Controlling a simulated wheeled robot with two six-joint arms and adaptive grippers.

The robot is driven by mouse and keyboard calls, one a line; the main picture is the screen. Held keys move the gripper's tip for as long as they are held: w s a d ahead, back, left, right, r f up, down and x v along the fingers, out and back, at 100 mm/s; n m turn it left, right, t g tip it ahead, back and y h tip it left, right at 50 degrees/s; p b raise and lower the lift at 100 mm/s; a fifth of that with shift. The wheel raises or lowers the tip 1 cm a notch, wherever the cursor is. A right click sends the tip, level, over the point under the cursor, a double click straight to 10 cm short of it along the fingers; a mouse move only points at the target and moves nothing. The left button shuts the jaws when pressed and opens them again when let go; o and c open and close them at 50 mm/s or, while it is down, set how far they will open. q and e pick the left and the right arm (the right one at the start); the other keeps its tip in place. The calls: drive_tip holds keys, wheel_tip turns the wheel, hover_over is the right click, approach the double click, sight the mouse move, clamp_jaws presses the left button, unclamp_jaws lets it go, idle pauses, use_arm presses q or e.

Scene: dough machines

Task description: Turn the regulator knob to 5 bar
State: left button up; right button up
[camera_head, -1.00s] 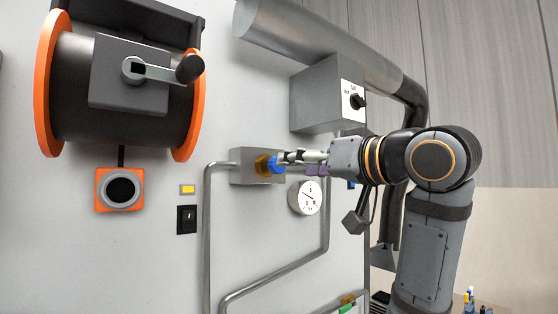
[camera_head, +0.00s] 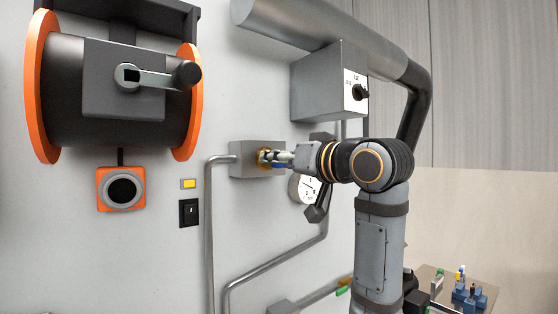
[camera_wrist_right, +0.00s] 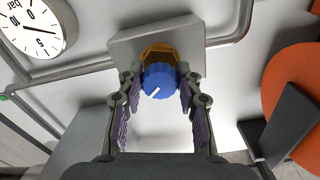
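The blue ribbed regulator knob (camera_wrist_right: 158,80) sits on an orange-brown collar (camera_wrist_right: 159,52) on a grey box, with a white mark toward the lower left in the right wrist view. My right gripper (camera_wrist_right: 160,88) is open, its fingers on either side of the knob; narrow gaps seem to show, and contact cannot be told. In the head view my right gripper (camera_head: 275,157) mostly hides the knob. The round white gauge (camera_wrist_right: 33,27) is marked 0, 5, 10 and bar, cut off at the top; its exact reading is unclear. My left gripper is not in view.
The grey regulator box (camera_head: 246,160) is fixed to the pale panel with pipes around it. A switch box (camera_head: 322,85) sits above my right arm. An orange-rimmed drum with a crank (camera_head: 110,95) is at the left. A small table (camera_head: 430,276) stands lower right.

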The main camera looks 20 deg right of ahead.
drive_tip(key=c, duration=0.3)
drive_tip(key=shift+c, duration=0.2)
drive_tip(key=shift+m, duration=0.3)
drive_tip(key=m+b, duration=0.2)
drive_tip(key=m, duration=0.1)
drive_tip(key=shift+m+b, duration=0.9)
drive_tip(key=shift+m, duration=1.6)
drive_tip(key=shift+r, duration=0.1)
drive_tip(key=o, duration=1.2)
drive_tip(key=shift+c, duration=0.2)
drive_tip(key=shift+s, duration=0.1)
